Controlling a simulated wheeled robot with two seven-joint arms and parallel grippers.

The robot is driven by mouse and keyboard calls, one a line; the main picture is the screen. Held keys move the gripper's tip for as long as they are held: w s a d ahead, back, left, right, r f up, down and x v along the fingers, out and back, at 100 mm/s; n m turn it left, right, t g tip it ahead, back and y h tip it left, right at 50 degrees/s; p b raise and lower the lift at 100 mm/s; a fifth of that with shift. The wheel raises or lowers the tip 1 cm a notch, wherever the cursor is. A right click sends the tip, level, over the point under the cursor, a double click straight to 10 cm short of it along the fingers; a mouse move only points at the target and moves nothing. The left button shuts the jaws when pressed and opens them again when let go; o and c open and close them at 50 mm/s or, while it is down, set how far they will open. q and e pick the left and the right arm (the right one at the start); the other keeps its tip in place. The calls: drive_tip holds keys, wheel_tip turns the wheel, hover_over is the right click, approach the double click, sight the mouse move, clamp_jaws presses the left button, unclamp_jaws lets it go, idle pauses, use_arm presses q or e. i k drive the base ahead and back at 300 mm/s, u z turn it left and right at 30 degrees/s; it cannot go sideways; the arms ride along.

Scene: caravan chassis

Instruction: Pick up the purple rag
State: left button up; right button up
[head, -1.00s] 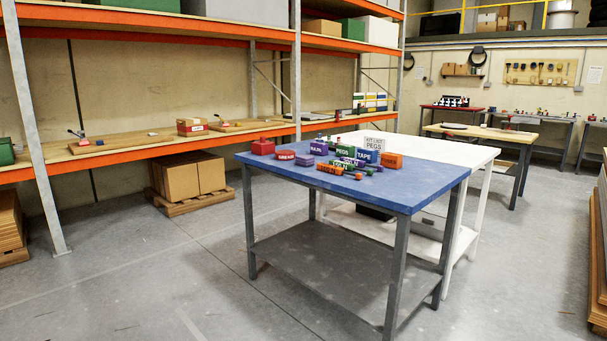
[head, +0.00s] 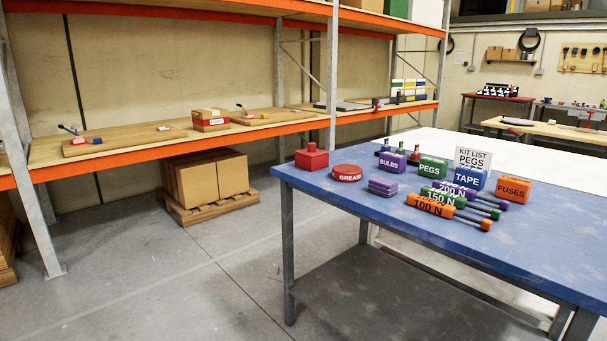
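The purple rag looks to be the small folded purple stack (head: 383,187) on the blue-topped table (head: 330,190). Neither of my grippers shows in the head view.
A red block (head: 312,158), green PEGS box (head: 432,169), blue TAPE box (head: 469,178), orange FUSES box (head: 513,189) and KIT LIST card (head: 473,158) stand around it. Left is a rack with a wooden shelf (head: 120,150). Open floor (head: 190,280) lies before the table.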

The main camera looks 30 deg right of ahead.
sight(387, 188)
drive_tip(key=z, duration=0.55)
drive_tip(key=i, duration=2.2)
drive_tip(key=z, duration=0.9)
